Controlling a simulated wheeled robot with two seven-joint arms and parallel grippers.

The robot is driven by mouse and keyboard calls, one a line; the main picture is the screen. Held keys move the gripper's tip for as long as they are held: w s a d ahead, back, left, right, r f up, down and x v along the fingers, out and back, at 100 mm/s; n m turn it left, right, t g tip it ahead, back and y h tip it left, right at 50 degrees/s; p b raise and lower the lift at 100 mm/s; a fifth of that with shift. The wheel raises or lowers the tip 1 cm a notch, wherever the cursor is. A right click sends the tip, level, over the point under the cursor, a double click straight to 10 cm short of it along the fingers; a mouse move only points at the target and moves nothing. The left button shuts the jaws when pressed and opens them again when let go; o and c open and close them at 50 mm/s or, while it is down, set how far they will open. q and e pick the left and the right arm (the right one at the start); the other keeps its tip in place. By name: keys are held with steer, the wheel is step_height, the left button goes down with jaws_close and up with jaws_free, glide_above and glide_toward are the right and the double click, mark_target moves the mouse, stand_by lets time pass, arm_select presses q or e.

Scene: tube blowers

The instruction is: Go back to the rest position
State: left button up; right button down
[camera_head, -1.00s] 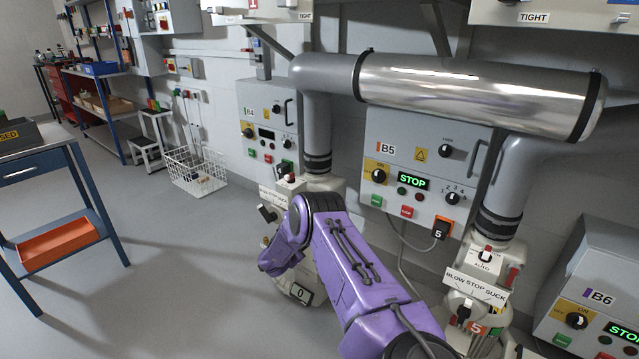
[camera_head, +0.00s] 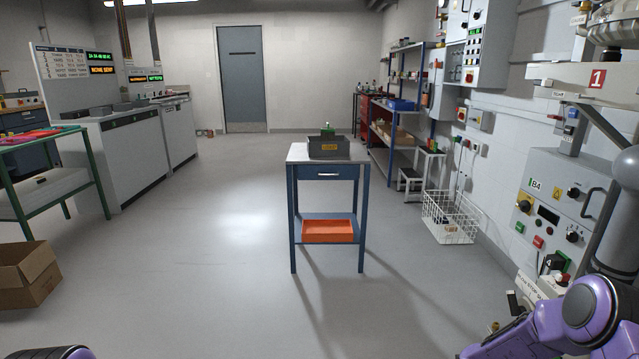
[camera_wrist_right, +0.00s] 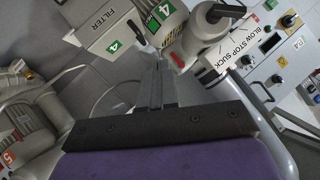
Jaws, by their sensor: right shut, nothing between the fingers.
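My right gripper (camera_wrist_right: 160,84) shows in the right wrist view with its two fingers together and nothing between them. The fingers point toward a pale blower unit with a green 4 label (camera_wrist_right: 152,20) and a BLOW STOP SUCK plate (camera_wrist_right: 243,50). I cannot tell whether they touch the unit. In the head view my purple right arm (camera_head: 590,315) is at the bottom right corner, beside the wall units, and its gripper is not clearly seen. Only a sliver of purple, likely my left arm (camera_head: 55,352), shows at the bottom left; the left gripper is out of view.
The B4 control box (camera_head: 550,203) and a grey pipe are close on the right. A blue cart (camera_head: 328,170) with a grey bin stands ahead. A wire basket (camera_head: 450,217) is by the wall; a cardboard box (camera_head: 25,275) lies left. Floor between is clear.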

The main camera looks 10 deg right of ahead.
steer(key=s+a+f+n+t+y, duration=0.1)
steer(key=s+a+f+n+y, duration=0.15)
steer(key=a, duration=0.35)
steer(key=s+a+f+n+t+y, duration=0.1)
steer(key=s+a+f+n, duration=0.25)
steer(key=a, duration=0.25)
steer(key=s+a+f+n+g+y, duration=0.1)
steer(key=s+a+f+n+y, duration=0.3)
steer(key=s+a, duration=0.6)
steer(key=s+a+f+n+g+y, duration=0.1)
steer(key=s+a+n, duration=0.5)
steer(key=s, duration=0.7)
step_height(320, 180, up, 20)
steer(key=p, duration=1.9)
steer(key=shift+w+f+m, duration=0.25)
steer(key=shift+w+m, duration=0.05)
